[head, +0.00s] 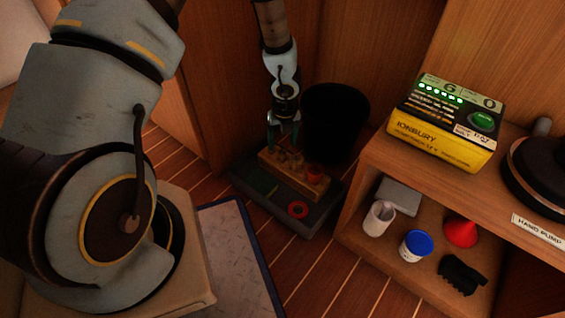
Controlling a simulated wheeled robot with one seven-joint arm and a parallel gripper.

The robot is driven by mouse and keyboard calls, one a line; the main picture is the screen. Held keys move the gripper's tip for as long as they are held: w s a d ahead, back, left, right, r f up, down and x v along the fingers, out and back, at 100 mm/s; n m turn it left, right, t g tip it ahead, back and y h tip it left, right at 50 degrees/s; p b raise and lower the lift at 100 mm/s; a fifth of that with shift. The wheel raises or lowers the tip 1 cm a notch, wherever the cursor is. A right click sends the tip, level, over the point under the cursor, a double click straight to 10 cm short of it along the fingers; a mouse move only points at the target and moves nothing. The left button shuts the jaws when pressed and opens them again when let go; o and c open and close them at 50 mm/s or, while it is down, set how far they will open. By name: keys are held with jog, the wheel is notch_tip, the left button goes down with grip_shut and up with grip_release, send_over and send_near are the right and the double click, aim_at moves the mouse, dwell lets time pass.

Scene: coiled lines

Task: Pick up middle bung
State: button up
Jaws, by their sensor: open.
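A wooden block (285,182) stands on a dark grey tray (290,226) on the floor. Several small bungs stand in a row along it. The one at the right end is an orange-red bung (315,175). The middle bung (297,166) looks brownish and is small and dim. My gripper (283,140) points down over the left and middle part of the row, with its fingers apart. I cannot tell whether the fingers reach around a bung, as the left end of the row is partly hidden by them.
A red ring (298,210) and a flat green piece (264,185) lie on the tray. A black round bin (336,115) stands close behind.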

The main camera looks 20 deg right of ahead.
aim_at(283, 152)
jog(key=f+b, duration=0.2)
jog(key=f, duration=0.1)
jog(key=f+b, duration=0.2)
jog(key=shift+w+d+f, duration=0.1)
jog(key=shift+w+d, duration=0.05)
jog(key=shift+w, duration=0.1)
jog(key=shift+c, duration=0.4)
grip_shut()
